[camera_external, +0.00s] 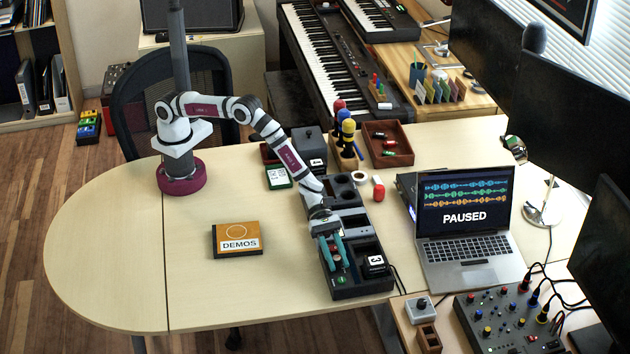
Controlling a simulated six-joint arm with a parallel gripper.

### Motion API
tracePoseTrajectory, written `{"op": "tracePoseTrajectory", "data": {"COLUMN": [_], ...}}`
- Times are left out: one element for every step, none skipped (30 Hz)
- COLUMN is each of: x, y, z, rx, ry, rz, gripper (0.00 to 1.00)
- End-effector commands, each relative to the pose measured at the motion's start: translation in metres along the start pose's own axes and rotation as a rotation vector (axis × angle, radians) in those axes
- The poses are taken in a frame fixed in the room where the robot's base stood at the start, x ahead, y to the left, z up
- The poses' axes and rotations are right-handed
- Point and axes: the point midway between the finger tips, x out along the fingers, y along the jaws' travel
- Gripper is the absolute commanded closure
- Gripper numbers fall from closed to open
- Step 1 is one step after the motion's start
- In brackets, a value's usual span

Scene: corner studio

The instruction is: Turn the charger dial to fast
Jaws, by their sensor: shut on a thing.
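The charger (362,287) is a long dark unit on the table, left of the laptop, with several bays. A black block with a white label marked 3 (375,260) sits in its near right part. My gripper (337,264) reaches down over the near left part of the charger, its teal fingers pointing at the top face. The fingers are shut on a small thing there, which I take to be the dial. The dial is mostly hidden between the fingers, and its setting cannot be read. Small red and green spots show by the fingertips.
The laptop (465,225) showing PAUSED stands close on the right. Behind the charger are a grey box (309,146), a stand with colored microphones (346,140) and a brown tray (388,143). A DEMOS box (236,240) lies left, with clear table around it.

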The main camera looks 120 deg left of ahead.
Motion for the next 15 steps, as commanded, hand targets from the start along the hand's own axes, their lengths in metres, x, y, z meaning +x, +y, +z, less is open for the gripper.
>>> {"op": "tracePoseTrajectory", "data": {"x": [0.0001,0.0005,0.0010,0.0008,0.0009,0.0013,0.0013,0.0014,0.0019,0.0022,0.0024,0.0023,0.0022,0.0018,0.0014], "y": [0.0009,0.0009,0.0013,0.0019,0.0021,0.0016,0.0014,0.0014,0.0010,0.0006,0.0003,0.0002,0.0001,-0.0001,-0.0001], "z": [0.0008,0.0013,0.0015,0.0018,0.0012,0.0014,0.0013,0.0017,0.0017,0.0016,0.0015,0.0018,0.0016,0.0015,0.0008], "rx": [0.006,0.014,0.027,0.042,0.058,0.077,0.092,0.102,0.114,0.121,0.128,0.135,0.139,0.144,0.148], "ry": [-0.003,-0.006,-0.007,-0.007,-0.005,-0.005,-0.005,-0.005,-0.004,-0.004,-0.004,-0.003,-0.002,0.000,0.004], "rz": [-0.013,-0.030,-0.061,-0.092,-0.129,-0.177,-0.209,-0.237,-0.268,-0.289,-0.306,-0.325,-0.337,-0.348,-0.358], "gripper": [1.00,1.00,1.00,1.00,1.00,1.00,1.00,1.00,1.00,1.00,1.00,1.00,1.00,1.00,1.00]}}
